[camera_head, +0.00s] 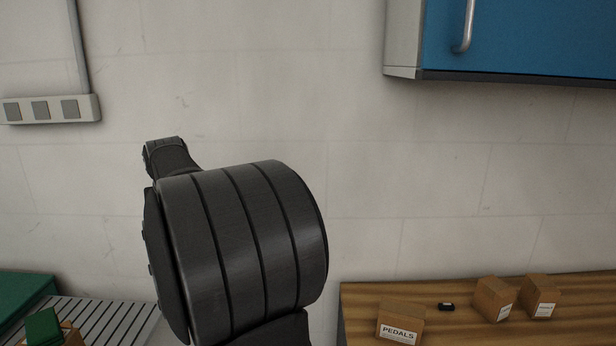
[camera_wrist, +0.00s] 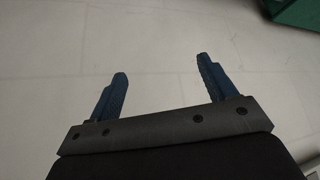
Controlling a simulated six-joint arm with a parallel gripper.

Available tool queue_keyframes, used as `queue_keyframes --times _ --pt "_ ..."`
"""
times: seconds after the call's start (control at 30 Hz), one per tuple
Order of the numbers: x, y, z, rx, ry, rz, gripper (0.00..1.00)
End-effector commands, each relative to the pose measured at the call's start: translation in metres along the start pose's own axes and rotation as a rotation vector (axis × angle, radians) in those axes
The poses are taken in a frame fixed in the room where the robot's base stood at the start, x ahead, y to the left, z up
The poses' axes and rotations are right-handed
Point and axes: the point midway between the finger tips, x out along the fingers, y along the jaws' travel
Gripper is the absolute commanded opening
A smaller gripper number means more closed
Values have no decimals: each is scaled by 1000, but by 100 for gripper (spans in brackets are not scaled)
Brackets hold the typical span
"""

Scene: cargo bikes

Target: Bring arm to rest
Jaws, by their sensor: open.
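My arm stands up in the middle of the head view, with a large dark ribbed joint in front of the wall. My gripper (camera_wrist: 160,78) shows in the wrist view, with two blue fingers set wide apart. It is open and nothing is between the fingers. In the head view I cannot make out the fingers.
A wooden bench (camera_head: 454,325) at the right holds a pedals box (camera_head: 400,320), two more boxes (camera_head: 493,298) and a small black item (camera_head: 446,307). A blue cabinet (camera_head: 530,38) hangs above. At lower left are a slatted surface (camera_head: 115,318) and green items (camera_head: 22,290).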

Motion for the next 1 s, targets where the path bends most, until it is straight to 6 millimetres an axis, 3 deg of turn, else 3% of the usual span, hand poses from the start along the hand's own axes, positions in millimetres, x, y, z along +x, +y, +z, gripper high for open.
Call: queue_keyframes --times 0.7,1.0 --pt "-1 143 4 223 -3 141 77" --pt "-4 176 8 274 -3 173 77"
